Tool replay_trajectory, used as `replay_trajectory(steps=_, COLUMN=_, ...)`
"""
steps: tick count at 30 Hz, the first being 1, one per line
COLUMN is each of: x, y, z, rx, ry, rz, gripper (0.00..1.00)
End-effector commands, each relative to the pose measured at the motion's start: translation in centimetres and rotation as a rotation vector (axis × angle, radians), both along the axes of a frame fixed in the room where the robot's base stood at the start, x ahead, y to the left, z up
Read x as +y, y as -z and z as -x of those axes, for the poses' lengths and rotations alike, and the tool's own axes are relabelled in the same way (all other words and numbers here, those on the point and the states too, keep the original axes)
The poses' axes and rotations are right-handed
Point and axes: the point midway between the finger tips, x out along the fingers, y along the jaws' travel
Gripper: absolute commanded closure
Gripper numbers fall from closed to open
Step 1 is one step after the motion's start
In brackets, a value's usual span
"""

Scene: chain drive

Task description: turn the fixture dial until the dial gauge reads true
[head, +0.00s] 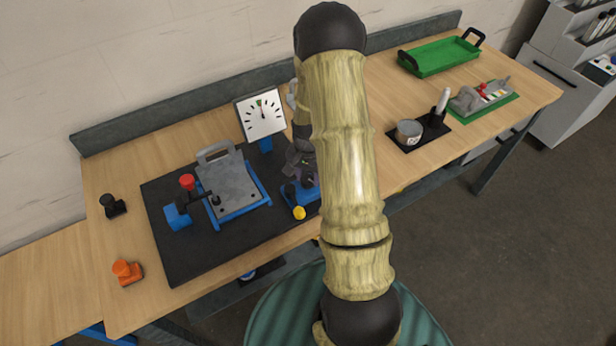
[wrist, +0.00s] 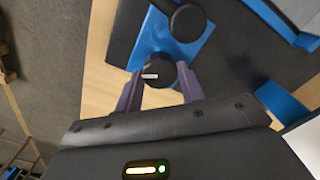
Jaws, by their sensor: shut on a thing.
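The fixture dial (wrist: 155,72) is a round black knob with a white mark, on a blue base (wrist: 200,45). My gripper (wrist: 160,82) is shut on this dial, one finger on each side of it. In the head view my gripper (head: 303,170) is over the blue base, and the arm hides part of this area. The dial gauge (head: 262,116) is a white square face with black ticks and a small green zone near the top. Its dark needle points up, close to the green zone; the exact reading is too small to tell.
A grey plate fixture (head: 230,178) with a red knob (head: 187,181) stands on the black mat (head: 175,255). A yellow knob (head: 299,213) is at the blue base's front. An orange part (head: 127,271) lies left. A green tray (head: 440,57) is at the back right.

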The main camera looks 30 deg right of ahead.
Motion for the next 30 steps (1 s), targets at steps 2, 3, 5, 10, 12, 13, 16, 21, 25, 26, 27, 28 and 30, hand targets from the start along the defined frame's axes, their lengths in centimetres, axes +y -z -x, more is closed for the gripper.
replay_trajectory(steps=2, x=-0.05, y=0.01, z=-0.08, rx=-0.004, ry=-0.062, rz=0.001, gripper=0.84)
replay_trajectory(steps=3, x=-0.06, y=-0.01, z=-0.09, rx=-0.004, ry=-0.092, rz=0.001, gripper=0.84)
replay_trajectory(steps=5, x=-0.06, y=-0.03, z=-0.10, rx=-0.004, ry=-0.136, rz=0.001, gripper=0.84)
replay_trajectory(steps=10, x=-0.04, y=-0.08, z=-0.12, rx=-0.004, ry=-0.235, rz=0.001, gripper=0.84)
replay_trajectory(steps=12, x=-0.03, y=-0.09, z=-0.13, rx=-0.004, ry=-0.262, rz=0.001, gripper=0.84)
replay_trajectory(steps=13, x=-0.03, y=-0.10, z=-0.13, rx=-0.004, ry=-0.273, rz=0.001, gripper=0.84)
replay_trajectory(steps=16, x=-0.02, y=-0.12, z=-0.14, rx=-0.004, ry=-0.296, rz=0.001, gripper=0.84)
replay_trajectory(steps=21, x=-0.02, y=-0.14, z=-0.14, rx=-0.004, ry=-0.311, rz=0.001, gripper=0.84)
replay_trajectory(steps=25, x=-0.03, y=-0.15, z=-0.15, rx=-0.004, ry=-0.311, rz=0.001, gripper=0.84)
replay_trajectory(steps=26, x=-0.04, y=-0.15, z=-0.14, rx=-0.004, ry=-0.311, rz=0.001, gripper=0.84)
replay_trajectory(steps=27, x=-0.04, y=-0.15, z=-0.14, rx=-0.004, ry=-0.310, rz=0.001, gripper=0.84)
replay_trajectory(steps=28, x=-0.04, y=-0.15, z=-0.15, rx=-0.004, ry=-0.310, rz=0.001, gripper=0.84)
replay_trajectory(steps=30, x=-0.04, y=-0.16, z=-0.15, rx=-0.004, ry=-0.310, rz=0.001, gripper=0.56)
